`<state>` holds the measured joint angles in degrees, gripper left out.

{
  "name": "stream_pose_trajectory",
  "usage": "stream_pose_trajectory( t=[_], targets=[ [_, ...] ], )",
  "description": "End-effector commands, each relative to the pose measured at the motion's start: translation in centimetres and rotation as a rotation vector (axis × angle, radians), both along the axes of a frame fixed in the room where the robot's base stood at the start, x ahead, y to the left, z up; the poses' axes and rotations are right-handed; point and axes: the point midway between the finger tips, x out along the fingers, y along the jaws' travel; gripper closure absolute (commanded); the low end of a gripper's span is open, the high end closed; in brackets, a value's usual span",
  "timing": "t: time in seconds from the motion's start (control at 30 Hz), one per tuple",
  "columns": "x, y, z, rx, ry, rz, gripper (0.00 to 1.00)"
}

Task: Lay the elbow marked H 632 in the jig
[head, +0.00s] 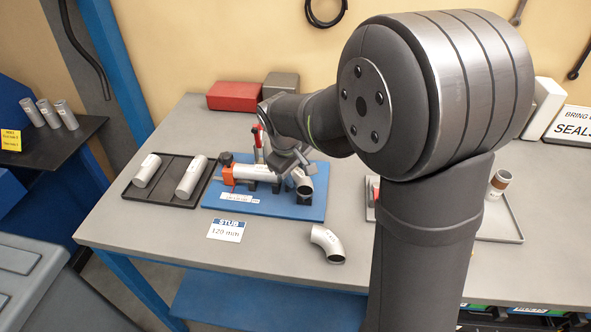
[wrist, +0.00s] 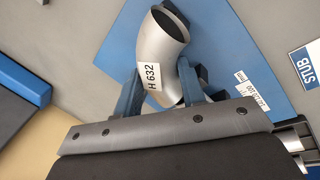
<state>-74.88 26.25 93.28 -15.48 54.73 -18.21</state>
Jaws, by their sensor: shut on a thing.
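The grey metal elbow marked H 632 (wrist: 163,45) is between the fingers of my gripper (wrist: 160,90), its label facing the wrist camera. In the head view the elbow (head: 304,184) is at the right end of the blue jig (head: 232,207), with my gripper (head: 297,162) shut on it from above. Black support blocks show beside and beneath the elbow; I cannot tell whether it touches them. A straight silver tube (head: 256,172) lies in the jig, its left end at an orange and black stop (head: 227,176). The jig's plate (wrist: 235,60) also shows in the wrist view.
A second elbow (head: 328,243) lies on the table in front of the jig. A dark tray (head: 168,198) with two tubes is left. A STUB 120 mm card (head: 226,230) lies in front. Red (head: 235,95) and grey boxes stand behind. A tray (head: 509,228) is at right.

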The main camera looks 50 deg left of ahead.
Motion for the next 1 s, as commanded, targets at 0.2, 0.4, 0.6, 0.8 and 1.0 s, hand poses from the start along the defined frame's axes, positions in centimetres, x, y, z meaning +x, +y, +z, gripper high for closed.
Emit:
stream_pose_trajectory(
  t=[0.2, 0.4, 0.6, 0.8, 1.0],
  targets=[
    [0.0, 0.0, 0.0, 0.001, 0.0, 0.0, 0.91],
    [0.0, 0.0, -0.2, 0.0, 0.0, 0.0, 0.91],
    [0.0, 0.0, -0.8, 0.001, 0.0, 0.0, 0.91],
    [0.0, 0.0, -1.3, 0.0, -0.001, 0.0, 0.91],
    [0.0, 0.0, -1.3, 0.001, -0.001, 0.0, 0.91]
  ],
)
